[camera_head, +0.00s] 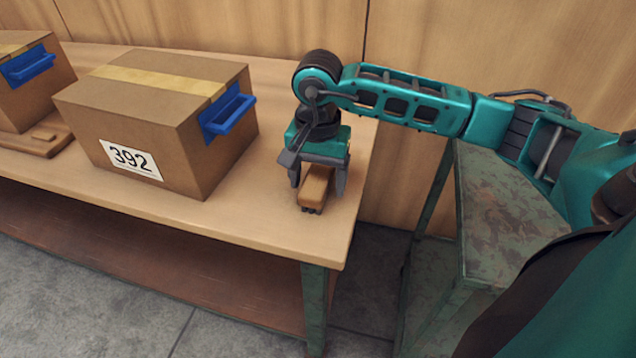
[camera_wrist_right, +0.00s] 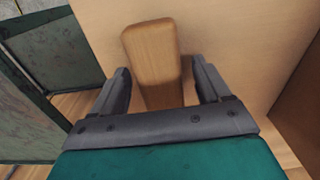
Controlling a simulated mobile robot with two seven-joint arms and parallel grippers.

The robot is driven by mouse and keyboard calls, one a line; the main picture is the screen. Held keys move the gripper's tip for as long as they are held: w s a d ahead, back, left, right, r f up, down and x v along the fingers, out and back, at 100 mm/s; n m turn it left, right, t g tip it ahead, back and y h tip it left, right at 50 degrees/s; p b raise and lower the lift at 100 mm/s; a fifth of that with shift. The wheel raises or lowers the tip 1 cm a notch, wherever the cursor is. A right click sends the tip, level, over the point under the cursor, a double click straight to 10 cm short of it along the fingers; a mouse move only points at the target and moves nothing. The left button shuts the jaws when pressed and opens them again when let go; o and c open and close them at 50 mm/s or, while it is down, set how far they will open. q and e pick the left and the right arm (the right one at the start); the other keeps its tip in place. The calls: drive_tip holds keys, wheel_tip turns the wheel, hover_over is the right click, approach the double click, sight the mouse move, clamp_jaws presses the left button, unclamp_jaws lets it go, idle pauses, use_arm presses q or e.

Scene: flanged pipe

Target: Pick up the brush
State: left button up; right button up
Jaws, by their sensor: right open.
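The brush (camera_head: 314,187) lies on the wooden table near its right end, its light-brown wooden body seen from above with dark bristle tufts at the near end. My right gripper (camera_head: 319,187) points down over it, with one finger on each side. In the right wrist view the wooden body of the brush (camera_wrist_right: 152,62) sits between the open fingers of the gripper (camera_wrist_right: 162,85), with a gap on both sides. The far part of the brush is hidden under the gripper. My left gripper is not in view.
A cardboard box (camera_head: 160,120) labelled 392 with a blue handle stands left of the brush on the table (camera_head: 240,225). A worn green metal stand (camera_head: 500,215) is right of the table.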

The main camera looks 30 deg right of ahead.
sight(319, 175)
drive_tip(key=c, duration=1.1)
drive_tip(key=shift+r, duration=0.15)
wheel_tip(319, 175, up, 20)
drive_tip(key=p, duration=0.3)
drive_tip(key=o, duration=0.6)
drive_tip(key=c, duration=0.4)
drive_tip(key=shift+f, duration=0.2)
drive_tip(key=shift+c, duration=0.2)
